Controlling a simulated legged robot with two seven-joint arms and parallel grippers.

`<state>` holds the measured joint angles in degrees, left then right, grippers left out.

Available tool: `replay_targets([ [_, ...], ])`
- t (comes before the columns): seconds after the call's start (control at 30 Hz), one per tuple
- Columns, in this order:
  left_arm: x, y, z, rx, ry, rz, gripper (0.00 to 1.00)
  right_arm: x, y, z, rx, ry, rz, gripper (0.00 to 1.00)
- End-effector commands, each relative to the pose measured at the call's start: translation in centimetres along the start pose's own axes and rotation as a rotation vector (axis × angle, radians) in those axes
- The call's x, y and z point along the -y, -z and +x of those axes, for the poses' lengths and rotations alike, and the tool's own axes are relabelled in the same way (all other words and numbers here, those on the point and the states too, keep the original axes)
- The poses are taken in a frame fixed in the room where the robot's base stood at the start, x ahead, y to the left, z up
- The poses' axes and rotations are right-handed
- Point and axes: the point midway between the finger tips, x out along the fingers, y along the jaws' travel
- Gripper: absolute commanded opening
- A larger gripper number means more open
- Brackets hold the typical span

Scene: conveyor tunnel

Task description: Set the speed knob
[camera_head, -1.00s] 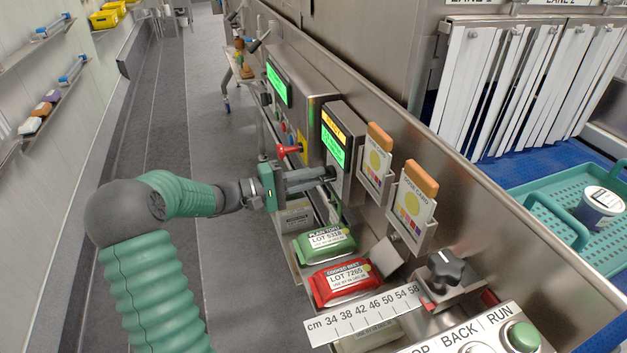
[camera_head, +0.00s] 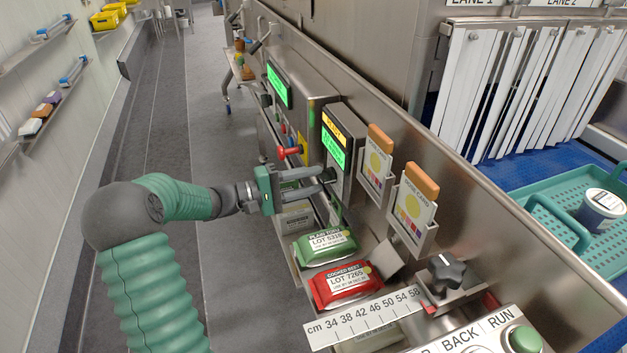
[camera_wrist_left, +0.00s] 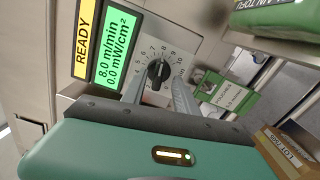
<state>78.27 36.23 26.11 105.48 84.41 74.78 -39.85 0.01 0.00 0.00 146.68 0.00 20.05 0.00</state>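The speed knob (camera_wrist_left: 158,70) is black with a pale pointer line and sits on a round numbered dial in the left wrist view. The screen (camera_wrist_left: 108,52) beside it reads 8.0 m/min and 0.0 mW/cm², with a yellow READY band. My left gripper (camera_head: 326,179) is at the knob's panel below the green screen (camera_head: 334,147). Its two fingers are apart. In the left wrist view the fingers (camera_wrist_left: 158,90) point at the dial, one on each side of the knob, with gaps showing beside it. The head view hides most of the knob. My right gripper is not in view.
A green pack (camera_head: 325,246) and a red pack (camera_head: 342,284) lie below the gripper, by a cm scale (camera_head: 365,316). Two card holders (camera_head: 412,207) stand right of the panel. A black star knob (camera_head: 445,271) and green RUN button (camera_head: 524,339) are nearer.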

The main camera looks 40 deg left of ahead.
Motion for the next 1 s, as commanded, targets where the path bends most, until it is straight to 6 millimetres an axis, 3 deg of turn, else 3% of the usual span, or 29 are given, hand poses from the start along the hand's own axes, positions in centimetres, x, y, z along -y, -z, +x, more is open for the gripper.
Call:
replay_targets([
  [0.5, 0.1, 0.2, -13.7, -0.004, 0.001, -0.003, 0.35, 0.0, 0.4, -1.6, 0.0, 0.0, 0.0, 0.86],
  [0.7, 0.2, 0.2, -15.8, -0.002, 0.002, -0.003, 0.35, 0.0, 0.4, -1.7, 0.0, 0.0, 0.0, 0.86],
  [1.0, 0.2, 0.2, -15.9, -0.001, 0.002, -0.002, 0.35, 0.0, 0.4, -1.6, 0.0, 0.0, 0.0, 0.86],
])
